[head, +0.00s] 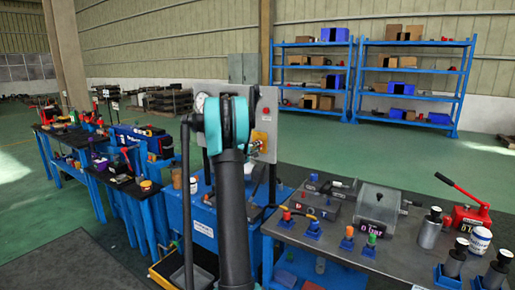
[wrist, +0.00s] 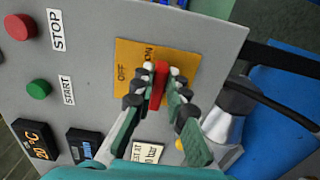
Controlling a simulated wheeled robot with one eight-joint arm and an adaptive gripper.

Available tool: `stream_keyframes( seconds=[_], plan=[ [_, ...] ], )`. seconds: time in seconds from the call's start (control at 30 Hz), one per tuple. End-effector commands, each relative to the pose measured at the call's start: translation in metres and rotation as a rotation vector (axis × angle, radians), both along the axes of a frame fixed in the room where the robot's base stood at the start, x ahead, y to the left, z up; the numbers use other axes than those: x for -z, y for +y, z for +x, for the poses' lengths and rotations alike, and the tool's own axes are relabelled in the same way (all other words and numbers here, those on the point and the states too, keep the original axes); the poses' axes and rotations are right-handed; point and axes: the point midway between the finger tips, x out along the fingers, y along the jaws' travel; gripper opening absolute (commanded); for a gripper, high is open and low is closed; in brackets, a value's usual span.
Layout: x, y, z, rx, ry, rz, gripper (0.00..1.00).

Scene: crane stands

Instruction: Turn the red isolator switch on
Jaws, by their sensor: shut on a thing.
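The red isolator switch handle (wrist: 159,84) sits on a yellow plate (wrist: 127,57) marked OFF and ON, in the wrist view. My gripper (wrist: 157,88) is shut on the red handle, with a finger on each side. The handle runs nearly upright in this view, its upper end beside the ON lettering; the fingers hide part of it, so its exact setting is hard to tell. In the head view the yellow plate (head: 262,137) shows on the grey panel (head: 267,105), and my arm hides the handle and fingertips.
A red STOP button (wrist: 18,27), a green START button (wrist: 39,88) and small displays (wrist: 37,141) share the panel. A black cable and grey connector (wrist: 226,112) lie close right of my fingers. A cluttered workbench (head: 345,245) stands right of my arm.

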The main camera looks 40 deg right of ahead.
Motion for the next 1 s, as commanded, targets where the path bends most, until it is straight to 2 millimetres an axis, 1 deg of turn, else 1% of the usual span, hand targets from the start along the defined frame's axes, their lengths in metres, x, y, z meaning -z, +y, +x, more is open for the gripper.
stream_keyframes(
  seconds=[0.07,0.1,0.23,0.5,0.63,0.77,1.0],
  plan=[
    [0.001,0.000,-0.001,0.002,-0.002,0.003,0.00],
    [0.001,0.000,-0.001,0.003,-0.002,0.003,0.18],
    [0.001,0.000,-0.001,0.002,-0.001,0.003,0.34],
    [0.001,0.000,-0.001,0.001,-0.001,0.001,0.34],
    [0.000,0.007,-0.003,0.000,0.000,0.001,0.34],
    [0.000,0.025,-0.010,-0.002,0.000,0.001,0.34],
    [0.000,0.071,-0.029,-0.002,-0.001,0.001,0.34]
  ],
)
